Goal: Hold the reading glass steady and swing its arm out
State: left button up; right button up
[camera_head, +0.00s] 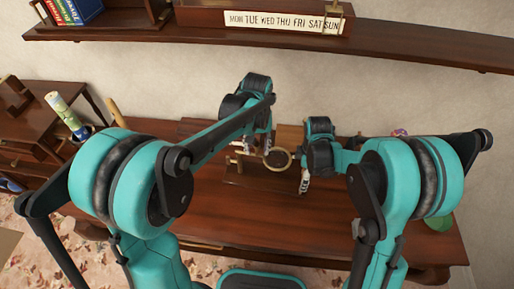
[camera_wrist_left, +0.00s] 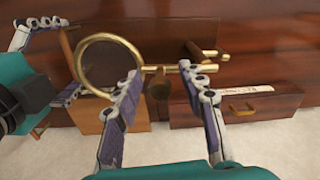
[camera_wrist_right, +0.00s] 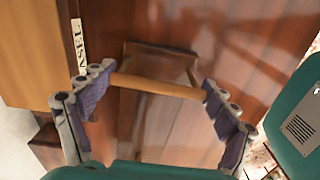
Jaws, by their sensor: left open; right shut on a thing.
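The reading glass (camera_head: 278,158) is a round dark lens in a brass rim, in the middle of the desk. In the left wrist view its lens (camera_wrist_left: 110,64) is at the upper left, with a brass arm (camera_wrist_left: 205,68) running right from it. In the left wrist view this rod (camera_wrist_left: 66,44) stands beside the lens.
The wooden desk (camera_head: 340,215) has free room in front of the glass. Wooden boxes, one with a drawer (camera_wrist_left: 240,107) and one lettered on its edge (camera_wrist_right: 30,50), stand close by. A shelf (camera_head: 420,40) with a weekday strip (camera_head: 282,22) is above. A side table (camera_head: 40,105) is at left.

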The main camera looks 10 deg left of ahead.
pick_arm(q)
jog(key=shift+f, duration=0.3)
grip_shut()
